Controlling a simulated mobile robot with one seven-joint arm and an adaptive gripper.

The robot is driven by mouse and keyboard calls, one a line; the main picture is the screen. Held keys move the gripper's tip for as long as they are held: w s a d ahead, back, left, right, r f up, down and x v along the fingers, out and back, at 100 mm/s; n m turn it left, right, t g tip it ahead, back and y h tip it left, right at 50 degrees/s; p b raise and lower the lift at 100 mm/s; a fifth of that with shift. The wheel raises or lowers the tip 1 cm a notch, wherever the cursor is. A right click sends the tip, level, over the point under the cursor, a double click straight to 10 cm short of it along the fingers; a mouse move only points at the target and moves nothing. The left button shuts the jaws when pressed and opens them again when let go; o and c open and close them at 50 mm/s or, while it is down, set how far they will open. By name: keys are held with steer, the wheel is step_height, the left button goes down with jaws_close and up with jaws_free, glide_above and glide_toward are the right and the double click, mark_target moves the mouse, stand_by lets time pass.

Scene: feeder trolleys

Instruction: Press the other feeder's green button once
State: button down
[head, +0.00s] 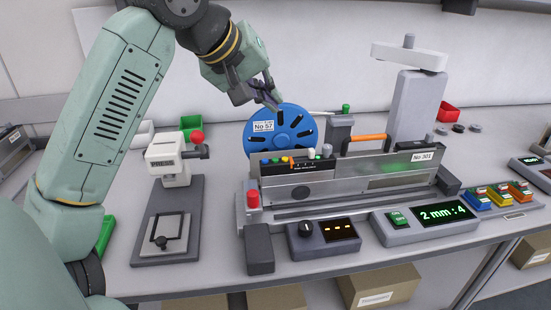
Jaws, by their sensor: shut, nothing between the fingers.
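My gripper (273,98) is shut and empty, pointing down at the upper part of the blue reel (290,128) labelled No 57. I cannot tell whether it touches the reel. A grey box (430,232) in front has a green button (397,217) and a display reading "2 mm :4". Another unit with a green display (527,161) is partly cut off at the right edge.
A white device (168,158) marked PRESS with a red knob stands at left. A red button (253,198) is on the feeder's left end. A dial box (323,234) shows orange dashes. Small coloured blocks (477,200) sit at right. A grey column (416,105) rises behind the feeder.

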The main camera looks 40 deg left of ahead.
steer(key=b, duration=0.6)
glide_above(271, 160)
steer(key=shift+f, duration=4.3)
steer(key=shift+f+b, duration=0.45)
steer(key=shift+b, duration=0.1)
steer(key=shift+f, duration=0.3)
steer(key=shift+r, duration=0.8)
steer(key=shift+p, duration=0.3)
step_height(271, 160, up, 5)
steer(key=p, duration=0.3)
steer(key=shift+p, duration=0.3)
